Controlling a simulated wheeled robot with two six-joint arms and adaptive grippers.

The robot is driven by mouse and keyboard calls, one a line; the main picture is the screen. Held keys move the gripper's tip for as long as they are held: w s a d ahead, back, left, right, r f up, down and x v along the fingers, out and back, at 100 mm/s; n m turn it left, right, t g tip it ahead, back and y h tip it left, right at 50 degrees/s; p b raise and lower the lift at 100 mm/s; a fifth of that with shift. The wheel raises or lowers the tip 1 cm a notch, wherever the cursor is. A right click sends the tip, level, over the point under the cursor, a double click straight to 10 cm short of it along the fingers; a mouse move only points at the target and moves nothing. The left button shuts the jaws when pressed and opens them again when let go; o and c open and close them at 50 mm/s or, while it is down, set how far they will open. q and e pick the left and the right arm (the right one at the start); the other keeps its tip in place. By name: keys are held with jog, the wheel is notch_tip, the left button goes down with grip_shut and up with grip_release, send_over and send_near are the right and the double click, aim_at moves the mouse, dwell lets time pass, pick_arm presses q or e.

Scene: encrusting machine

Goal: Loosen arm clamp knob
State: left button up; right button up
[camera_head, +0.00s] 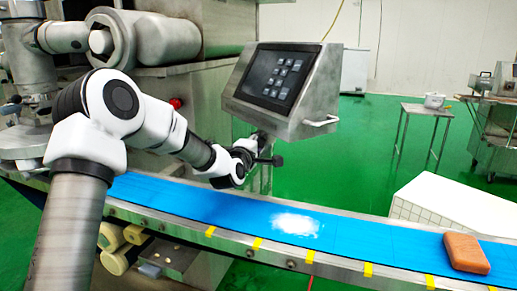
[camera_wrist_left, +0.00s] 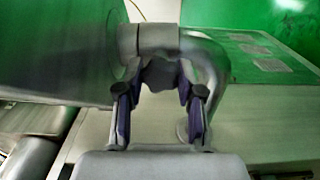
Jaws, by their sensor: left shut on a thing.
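The dark clamp knob (camera_wrist_left: 160,74) sits between the fingers of my left gripper (camera_wrist_left: 160,95) in the left wrist view, below a grey metal tube bend. In the head view my left gripper (camera_head: 257,160) is at the bracket under the control panel (camera_head: 277,82), shut on the knob. A small black piece (camera_head: 278,160) shows just right of the gripper; I cannot tell if it is part of the knob. The fingers and arm hide most of the clamp. My right gripper is not in view.
A blue conveyor belt (camera_head: 354,243) runs below the arm, with a white powder patch (camera_head: 297,224) and an orange-brown block (camera_head: 466,253). A white box (camera_head: 462,205) stands behind it. A metal side table (camera_head: 425,110) stands farther back. Green floor is open behind the belt.

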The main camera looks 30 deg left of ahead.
pick_arm(q)
jog(key=n+b, duration=0.1)
jog(key=n, duration=0.1)
jog(key=n+b, duration=0.1)
jog(key=shift+f+n, duration=0.2)
jog(key=shift+n, duration=0.2)
jog(key=shift+n+b, duration=1.15)
jog(key=shift+n, duration=0.65)
jog(key=o, duration=1.2)
jog(key=shift+c, duration=0.2)
jog(key=shift+s, duration=0.1)
